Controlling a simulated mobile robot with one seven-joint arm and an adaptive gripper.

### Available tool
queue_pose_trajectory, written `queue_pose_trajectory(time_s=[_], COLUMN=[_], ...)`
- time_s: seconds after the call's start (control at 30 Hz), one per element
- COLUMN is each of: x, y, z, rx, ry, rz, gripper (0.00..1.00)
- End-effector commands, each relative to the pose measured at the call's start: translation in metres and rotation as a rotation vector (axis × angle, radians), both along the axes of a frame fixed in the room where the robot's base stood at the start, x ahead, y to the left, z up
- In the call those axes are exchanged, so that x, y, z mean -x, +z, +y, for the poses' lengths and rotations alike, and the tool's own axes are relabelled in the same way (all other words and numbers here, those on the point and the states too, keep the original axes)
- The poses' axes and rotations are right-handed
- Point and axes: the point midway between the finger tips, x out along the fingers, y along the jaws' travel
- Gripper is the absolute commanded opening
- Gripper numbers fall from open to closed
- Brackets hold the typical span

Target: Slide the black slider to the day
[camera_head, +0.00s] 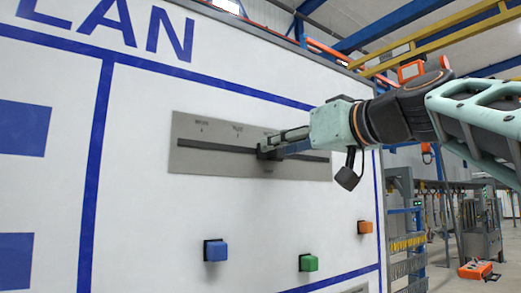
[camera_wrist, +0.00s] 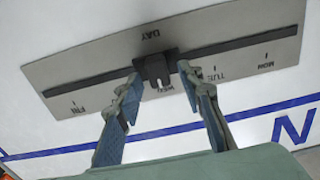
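The black slider (camera_wrist: 156,68) sits on a dark horizontal rail in a grey plate (camera_head: 215,165) on the white wall panel. The wrist view shows the plate upside down, with DAY and the marks MON, TUE, WED and FRI. The slider stands at about WED; its knob partly covers that mark, and a finger may hide another mark. My gripper (camera_wrist: 158,78) is open, with one finger on each side of the slider. The fingertips are close to its wider base, with a gap to the knob; contact cannot be told. In the head view, my gripper (camera_head: 272,148) reaches the slider from the right.
Below the plate, a blue button (camera_head: 216,250), a green button (camera_head: 308,263) and an orange button (camera_head: 365,227) stick out of the panel. The rail is clear on both sides of the slider. Racks and an orange case (camera_head: 475,270) stand farther back right.

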Motion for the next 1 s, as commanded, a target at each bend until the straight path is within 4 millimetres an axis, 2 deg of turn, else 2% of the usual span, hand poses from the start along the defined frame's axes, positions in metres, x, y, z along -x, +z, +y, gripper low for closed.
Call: queue_pose_trajectory(time_s=[0.3,0.5,0.7,1.0], x=[0.053,0.081,0.093,0.094], y=[0.001,0.001,0.0,0.0], z=[-0.036,-0.055,-0.064,-0.064], rx=[-0.002,-0.001,-0.001,0.0], ry=[-0.002,-0.002,-0.001,-0.001], rz=[-0.003,-0.002,-0.001,0.0], gripper=[0.35,0.35,0.35,0.35])
